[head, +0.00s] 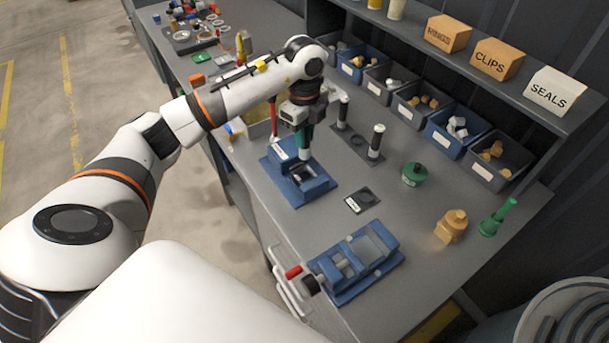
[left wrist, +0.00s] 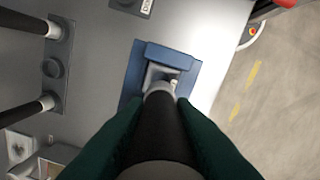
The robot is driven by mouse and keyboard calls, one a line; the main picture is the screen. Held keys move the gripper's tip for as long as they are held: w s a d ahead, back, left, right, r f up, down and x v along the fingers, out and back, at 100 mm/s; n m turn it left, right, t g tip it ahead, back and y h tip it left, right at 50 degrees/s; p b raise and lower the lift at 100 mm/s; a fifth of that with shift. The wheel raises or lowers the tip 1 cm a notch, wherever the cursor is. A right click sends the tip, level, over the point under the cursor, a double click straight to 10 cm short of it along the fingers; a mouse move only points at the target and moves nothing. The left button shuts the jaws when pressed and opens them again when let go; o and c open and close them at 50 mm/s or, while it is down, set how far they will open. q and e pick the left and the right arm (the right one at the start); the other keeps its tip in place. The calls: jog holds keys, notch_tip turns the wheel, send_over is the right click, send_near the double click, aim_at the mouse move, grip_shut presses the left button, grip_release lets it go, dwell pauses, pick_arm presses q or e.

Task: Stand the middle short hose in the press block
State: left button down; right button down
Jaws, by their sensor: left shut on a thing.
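My left gripper (head: 303,138) is shut on the middle short hose, a black tube (left wrist: 163,125) with a pale lower end (head: 304,154). The hose is roughly upright above the blue press block (head: 318,186). In the left wrist view its far end overlaps the recess of the block (left wrist: 170,56). I cannot tell whether the end is touching the block or inside it. The hose stand (head: 357,140) has an empty middle place between two black hoses with white ends (head: 343,108) (head: 376,141). My right gripper is not in view.
A second blue fixture (head: 385,265) with a red-tipped handle stands at the front. A green cap (head: 414,173), a tan fitting (head: 451,227) and a green nozzle (head: 498,216) stand at right. Bins (head: 450,146) line the back. A small black plate (head: 362,200) lies mid-table.

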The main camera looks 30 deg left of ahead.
pick_arm(q)
notch_tip(320, 180, down, 8)
jog(key=p, duration=0.2)
jog(key=shift+f+p, duration=0.2)
jog(key=shift+p, duration=0.1)
jog(key=shift+f, duration=0.6)
jog(key=shift+f, duration=0.1)
jog(key=c, duration=1.2)
grip_release()
notch_tip(320, 180, up, 11)
jog(key=b, duration=0.3)
jog(key=shift+b, duration=0.35)
jog(key=shift+r, duration=0.7)
